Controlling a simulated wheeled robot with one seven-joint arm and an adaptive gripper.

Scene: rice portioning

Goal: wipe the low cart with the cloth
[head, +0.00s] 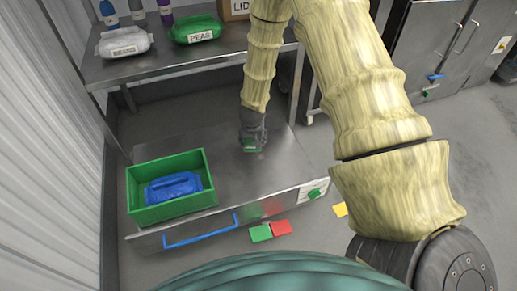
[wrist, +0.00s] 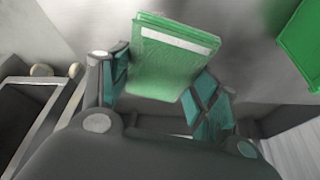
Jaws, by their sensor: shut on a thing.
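The low cart (head: 232,198) has a bare grey metal top, a blue front handle (head: 200,232) and a green knob (head: 314,194). My gripper (head: 253,141) is over the back right part of the top, pointing down. In the wrist view its fingers (wrist: 162,84) are shut on a folded green cloth (wrist: 178,50) with a pale stripe along one edge. The cloth is small in the head view (head: 250,147), at or just above the cart top; I cannot tell if it touches.
Behind the cart, a metal table (head: 165,65) carries a BEANS bag (head: 123,43), a PEAS bag (head: 196,29), bottles and a LID box (head: 236,9). The cart top right of the bin is clear.

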